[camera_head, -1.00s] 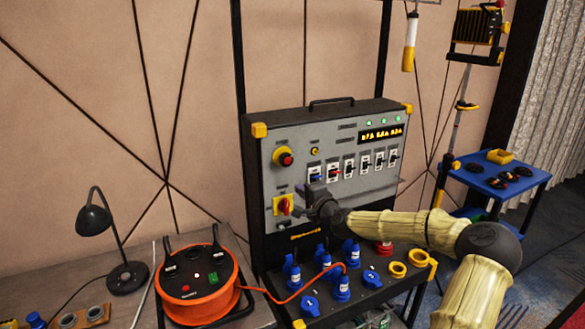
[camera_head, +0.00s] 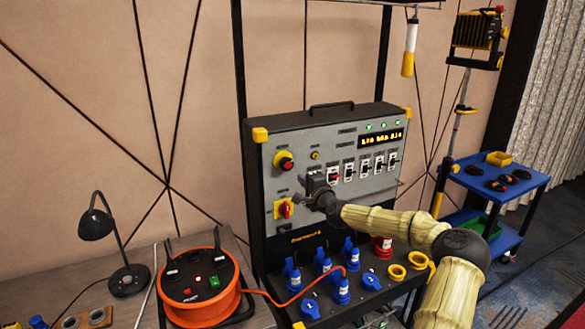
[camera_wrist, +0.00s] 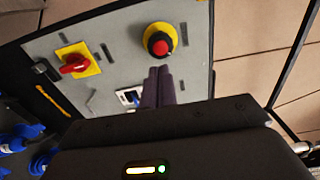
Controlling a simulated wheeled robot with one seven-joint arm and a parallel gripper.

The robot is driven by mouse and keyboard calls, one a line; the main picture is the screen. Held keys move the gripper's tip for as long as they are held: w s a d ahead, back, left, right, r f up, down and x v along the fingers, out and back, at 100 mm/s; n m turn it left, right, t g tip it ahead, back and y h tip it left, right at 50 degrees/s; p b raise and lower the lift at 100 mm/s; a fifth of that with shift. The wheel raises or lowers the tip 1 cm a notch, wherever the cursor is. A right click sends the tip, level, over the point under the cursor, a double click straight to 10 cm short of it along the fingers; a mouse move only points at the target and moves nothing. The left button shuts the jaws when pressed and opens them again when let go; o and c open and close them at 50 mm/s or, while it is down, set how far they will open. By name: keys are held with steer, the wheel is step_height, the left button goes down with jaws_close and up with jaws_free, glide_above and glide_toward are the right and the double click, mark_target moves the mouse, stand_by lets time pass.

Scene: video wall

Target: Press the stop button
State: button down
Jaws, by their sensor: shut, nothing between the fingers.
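The stop button (camera_head: 286,162) is a red round push button on a yellow base, at the upper left of the grey control panel (camera_head: 330,150). In the wrist view the same stop button (camera_wrist: 160,43) lies just beyond the fingertips, upper middle. My gripper (camera_head: 304,180) is in front of the panel, below and right of the button in the head view. In the wrist view my gripper (camera_wrist: 159,70) shows its two dark fingers together with nothing between them. The fingertips appear close below the button; whether they touch it I cannot tell.
A red rotary switch on a yellow plate (camera_head: 283,209) sits below the button. A row of breakers (camera_head: 365,166) is to the right. Blue sockets (camera_head: 322,260) fill the shelf below. An orange cable reel (camera_head: 199,284) and black lamp (camera_head: 112,240) stand at left.

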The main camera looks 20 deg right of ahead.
mark_target(288, 167)
steer(key=w+p, duration=0.3)
steer(key=w, duration=0.4)
steer(key=shift+w+a, duration=0.15)
steer(key=shift+w, duration=0.35)
steer(key=shift+f, duration=0.1)
